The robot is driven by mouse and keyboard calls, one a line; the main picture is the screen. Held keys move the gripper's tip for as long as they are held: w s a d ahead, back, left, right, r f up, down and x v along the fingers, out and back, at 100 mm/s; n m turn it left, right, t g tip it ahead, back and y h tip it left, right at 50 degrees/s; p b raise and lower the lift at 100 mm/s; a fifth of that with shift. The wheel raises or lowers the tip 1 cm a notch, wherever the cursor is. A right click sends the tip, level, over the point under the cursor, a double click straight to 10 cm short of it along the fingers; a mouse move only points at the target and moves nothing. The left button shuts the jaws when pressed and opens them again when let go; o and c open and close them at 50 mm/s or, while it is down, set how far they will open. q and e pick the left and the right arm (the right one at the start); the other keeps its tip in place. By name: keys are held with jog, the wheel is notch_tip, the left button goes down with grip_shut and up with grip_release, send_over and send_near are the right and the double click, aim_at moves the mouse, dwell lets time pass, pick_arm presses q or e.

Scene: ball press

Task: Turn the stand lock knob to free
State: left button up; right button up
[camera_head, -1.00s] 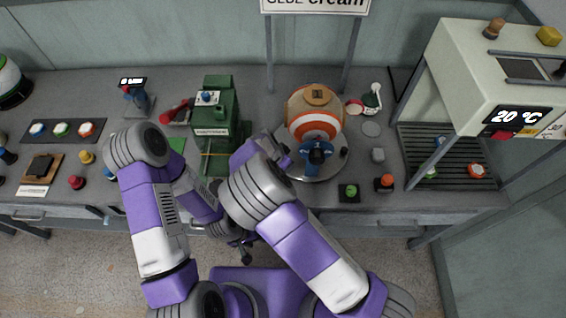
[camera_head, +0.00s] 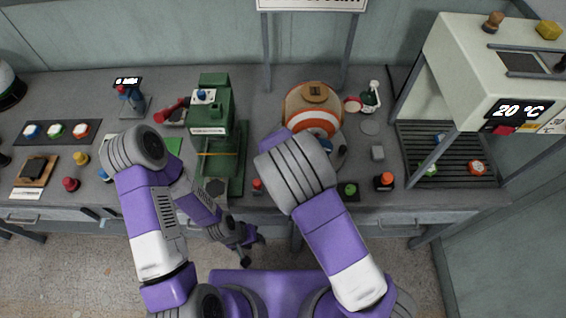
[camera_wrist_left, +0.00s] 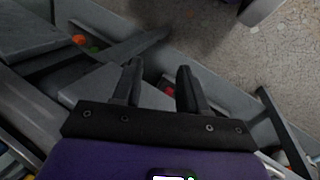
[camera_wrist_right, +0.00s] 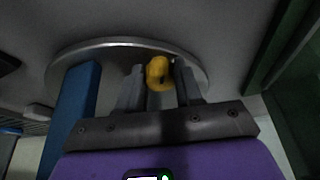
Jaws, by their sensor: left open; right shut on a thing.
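The stand carries an orange and white ball (camera_head: 297,108); my right arm covers much of its lower side in the head view. In the right wrist view a yellow knob (camera_wrist_right: 159,72) sits by the edge of a round metal plate (camera_wrist_right: 105,45). My right gripper (camera_wrist_right: 159,85) has its fingers on both sides of the knob and is shut on it. Its fingers are hidden behind my arm in the head view. My left gripper (camera_head: 254,250) is open and empty, low in front of the bench edge; it also shows in the left wrist view (camera_wrist_left: 160,80).
A green press (camera_head: 211,115) stands left of the ball. A blue bar (camera_wrist_right: 74,112) runs close beside my right gripper. Green (camera_head: 350,190) and orange-topped (camera_head: 384,181) buttons are at the front edge. A white heating unit (camera_head: 480,75) stands at right.

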dwell(0.4)
jog(key=o, duration=1)
jog(key=shift+o, duration=0.2)
